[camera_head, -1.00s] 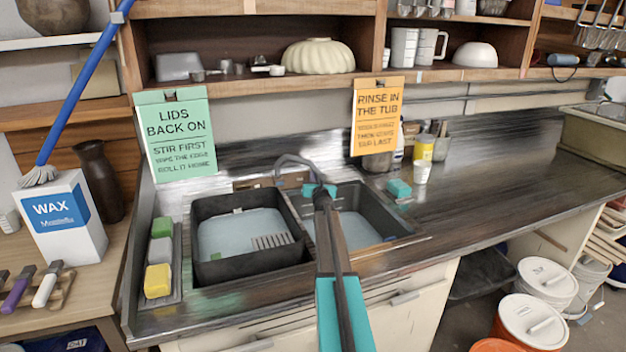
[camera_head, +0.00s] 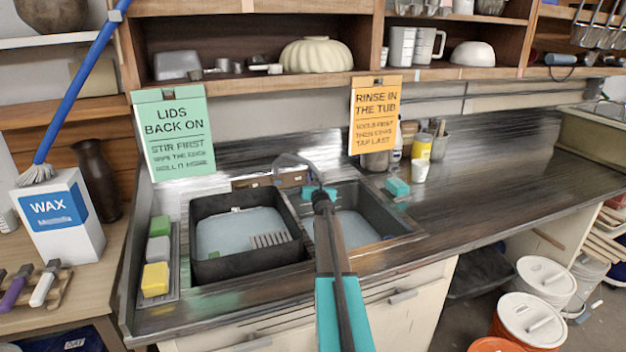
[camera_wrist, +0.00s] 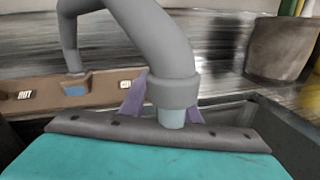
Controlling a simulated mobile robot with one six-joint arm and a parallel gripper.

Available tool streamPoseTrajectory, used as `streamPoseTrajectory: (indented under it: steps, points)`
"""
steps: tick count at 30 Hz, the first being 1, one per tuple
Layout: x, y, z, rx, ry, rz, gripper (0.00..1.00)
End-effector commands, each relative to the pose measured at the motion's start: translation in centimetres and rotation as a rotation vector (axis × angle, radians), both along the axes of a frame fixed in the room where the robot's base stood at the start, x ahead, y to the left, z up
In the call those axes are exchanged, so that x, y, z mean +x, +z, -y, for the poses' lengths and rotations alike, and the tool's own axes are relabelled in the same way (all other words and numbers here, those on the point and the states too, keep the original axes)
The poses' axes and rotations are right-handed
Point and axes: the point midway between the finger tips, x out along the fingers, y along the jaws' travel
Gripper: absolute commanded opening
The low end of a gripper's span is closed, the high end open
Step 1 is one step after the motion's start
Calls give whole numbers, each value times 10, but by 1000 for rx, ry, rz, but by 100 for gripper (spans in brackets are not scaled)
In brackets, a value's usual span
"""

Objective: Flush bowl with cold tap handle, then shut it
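The grey curved tap (camera_head: 290,160) rises behind the sink, and its spout (camera_wrist: 172,50) fills the middle of the wrist view. A tan plate (camera_wrist: 50,100) behind it carries a label reading HOT and a second, partly hidden label; I cannot make out the cold handle. The right sink bowl (camera_head: 395,222) has a pale grey-blue floor, partly hidden by my arm. My teal gripper (camera_head: 319,193) is above this bowl by the tap. Purple parts (camera_wrist: 133,97) show on both sides of the spout end, which hides the middle between them. I cannot tell the finger gap.
A dark tub (camera_head: 250,270) with pale contents stands in the left bowl. Sponges (camera_head: 155,279) lie on a tray to its left. A teal block (camera_head: 397,187), a white cup (camera_head: 420,171) and a yellow container (camera_head: 422,147) stand right of the sink. The counter farther right is clear.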

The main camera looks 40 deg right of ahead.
Motion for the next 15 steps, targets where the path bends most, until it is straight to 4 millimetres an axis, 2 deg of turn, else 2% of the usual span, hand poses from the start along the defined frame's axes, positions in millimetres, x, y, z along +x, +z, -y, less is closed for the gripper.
streamPoseTrajectory:
  steps: [15]
  points:
    - [-41, 0, -28, 0, 0, 0, 29]
